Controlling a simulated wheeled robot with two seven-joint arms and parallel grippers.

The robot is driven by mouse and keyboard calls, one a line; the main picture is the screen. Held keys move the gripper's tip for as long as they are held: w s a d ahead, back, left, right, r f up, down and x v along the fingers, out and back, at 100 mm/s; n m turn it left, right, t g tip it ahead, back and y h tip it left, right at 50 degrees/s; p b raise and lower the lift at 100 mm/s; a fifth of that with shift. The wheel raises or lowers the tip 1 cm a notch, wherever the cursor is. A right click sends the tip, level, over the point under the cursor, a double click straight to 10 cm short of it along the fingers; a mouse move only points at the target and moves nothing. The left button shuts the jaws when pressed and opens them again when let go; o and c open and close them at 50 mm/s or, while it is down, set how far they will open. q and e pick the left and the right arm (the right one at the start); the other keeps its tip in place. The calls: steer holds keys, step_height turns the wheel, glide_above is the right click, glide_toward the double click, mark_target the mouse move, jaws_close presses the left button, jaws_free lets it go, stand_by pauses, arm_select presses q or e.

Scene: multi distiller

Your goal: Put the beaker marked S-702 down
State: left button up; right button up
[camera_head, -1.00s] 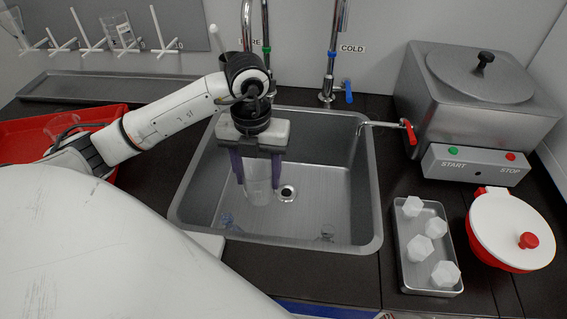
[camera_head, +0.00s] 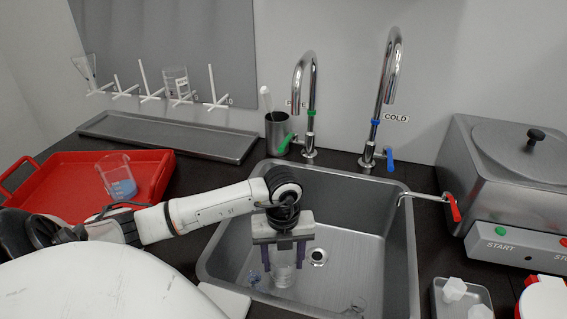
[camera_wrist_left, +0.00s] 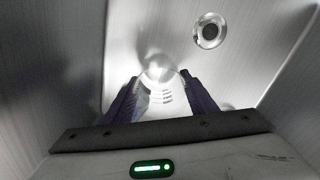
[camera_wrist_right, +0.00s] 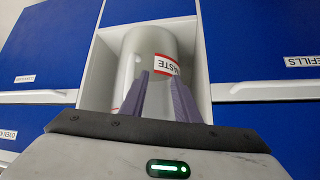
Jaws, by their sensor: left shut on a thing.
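My left gripper (camera_head: 284,258) is shut on a clear glass beaker (camera_head: 284,274), low inside the sink. The beaker is upright in the head view and shows between the fingers in the left wrist view (camera_wrist_left: 158,90); its marking cannot be read. I cannot tell whether its base touches the sink floor. My right gripper (camera_wrist_right: 157,78) is out of the head view; in its wrist view the fingers are slightly apart with nothing between them.
A red tray (camera_head: 60,165) holds a beaker with blue liquid (camera_head: 121,188). Taps stand behind. A labelled beaker (camera_head: 176,82) hangs on the wall rack. A waste bin (camera_wrist_right: 150,48) faces my right gripper.

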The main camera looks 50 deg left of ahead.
arm_select(q)
steer(key=shift+f, duration=0.4)
steer(key=shift+f, duration=0.1)
steer(key=shift+f, duration=0.15)
steer(key=o, duration=1.2)
step_height(320, 180, up, 12)
steer(key=shift+r, duration=0.25)
